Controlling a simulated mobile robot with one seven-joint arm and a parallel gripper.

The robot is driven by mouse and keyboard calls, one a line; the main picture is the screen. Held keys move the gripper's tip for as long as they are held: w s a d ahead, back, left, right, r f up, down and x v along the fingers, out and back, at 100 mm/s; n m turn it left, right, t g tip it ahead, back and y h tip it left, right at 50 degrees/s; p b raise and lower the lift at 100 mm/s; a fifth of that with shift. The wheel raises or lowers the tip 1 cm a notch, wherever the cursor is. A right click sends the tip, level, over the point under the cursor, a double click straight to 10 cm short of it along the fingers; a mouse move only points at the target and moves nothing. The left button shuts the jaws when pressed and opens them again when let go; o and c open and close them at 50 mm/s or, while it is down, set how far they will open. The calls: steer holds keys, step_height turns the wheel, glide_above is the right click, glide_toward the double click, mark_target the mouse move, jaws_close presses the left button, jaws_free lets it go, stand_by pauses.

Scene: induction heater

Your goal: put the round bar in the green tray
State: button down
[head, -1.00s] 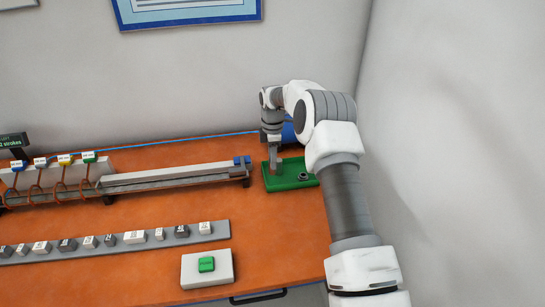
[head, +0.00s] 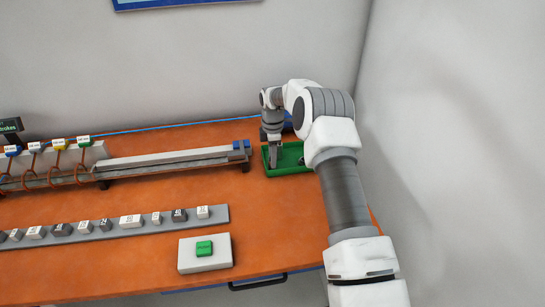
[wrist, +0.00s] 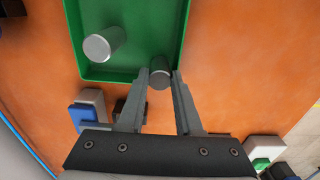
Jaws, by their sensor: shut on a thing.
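The green tray (head: 308,172) lies at the right end of the orange bench. It also fills the upper left of the wrist view (wrist: 128,73). My gripper (head: 275,169) is low at the tray's left part in the head view. In the wrist view my gripper (wrist: 160,82) is shut on a dark grey round bar (wrist: 160,76), whose round end shows between the fingertips at a corner of the tray. Whether this bar touches the tray floor I cannot tell. A second, lighter round bar (wrist: 101,45) stands in the tray, apart from my fingers.
A long rail (head: 175,161) with a blue end block (head: 240,147) runs left of the tray. A strip of labelled blocks (head: 110,228) and a box with a green button (head: 204,249) lie towards the front. The wall is close on the right.

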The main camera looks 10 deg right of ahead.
steer(key=c, duration=0.5)
jaws_free()
step_height(320, 180, up, 18)
steer(key=shift+f, duration=0.25)
steer(key=s+a+r+m+t, duration=0.1)
steer(key=s+r+m+t, duration=0.2)
steer(key=s+r+m, duration=1.05)
steer(key=s+d+m+t, duration=0.1)
steer(key=s+m, duration=0.3)
steer(key=s, duration=2.5)
steer(key=shift+f+t, duration=0.35)
steer(key=shift+t, duration=0.45)
